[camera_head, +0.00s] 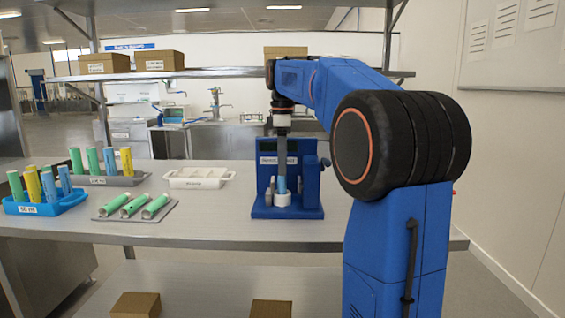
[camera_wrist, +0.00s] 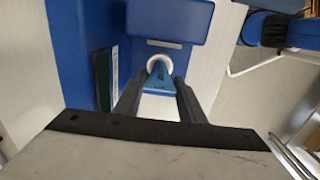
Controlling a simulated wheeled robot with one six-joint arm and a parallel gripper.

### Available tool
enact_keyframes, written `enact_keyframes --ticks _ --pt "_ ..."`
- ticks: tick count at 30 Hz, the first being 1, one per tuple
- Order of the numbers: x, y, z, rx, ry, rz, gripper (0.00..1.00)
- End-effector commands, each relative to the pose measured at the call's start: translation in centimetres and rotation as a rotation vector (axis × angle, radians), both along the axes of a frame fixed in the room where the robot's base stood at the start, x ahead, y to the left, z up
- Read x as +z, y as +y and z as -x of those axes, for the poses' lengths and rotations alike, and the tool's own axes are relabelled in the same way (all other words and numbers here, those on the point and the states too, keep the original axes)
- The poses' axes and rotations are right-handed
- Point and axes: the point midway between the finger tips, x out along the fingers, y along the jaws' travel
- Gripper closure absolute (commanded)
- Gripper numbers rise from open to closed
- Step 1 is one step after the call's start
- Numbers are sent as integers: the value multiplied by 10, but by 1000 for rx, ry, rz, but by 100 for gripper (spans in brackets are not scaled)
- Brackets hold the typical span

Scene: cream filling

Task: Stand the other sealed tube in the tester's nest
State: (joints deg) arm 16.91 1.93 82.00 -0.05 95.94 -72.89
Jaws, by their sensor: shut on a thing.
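The blue tester (camera_head: 266,180) stands on the steel table, with a white round nest (camera_head: 282,199) on its base. A blue tube (camera_head: 281,177) stands upright with its lower end at the nest. My gripper (camera_head: 282,150) points down over it and is shut on the tube's upper part. In the wrist view the blue tube (camera_wrist: 159,75) lies between the two fingers of my gripper (camera_wrist: 161,84), with the white nest ring (camera_wrist: 160,61) around its far end. Whether the tube rests on the nest's floor cannot be seen.
A blue rack (camera_head: 45,207) and a grey rack (camera_head: 108,180) hold several coloured tubes at left. Green tubes (camera_head: 133,206) lie on a flat tray. A white tray (camera_head: 199,178) stands left of the tester. The table between is clear.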

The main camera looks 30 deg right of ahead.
Motion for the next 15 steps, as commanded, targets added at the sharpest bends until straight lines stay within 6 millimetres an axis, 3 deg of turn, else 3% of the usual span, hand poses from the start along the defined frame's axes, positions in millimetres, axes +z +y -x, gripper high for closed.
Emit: enact_keyframes --ticks 1,2,4,15 --pt "0 0 0 0 0 0 97" --pt "0 0 0 0 0 0 57" --pt "0 0 0 0 0 0 42" --pt "4 0 0 0 -2 1 42"
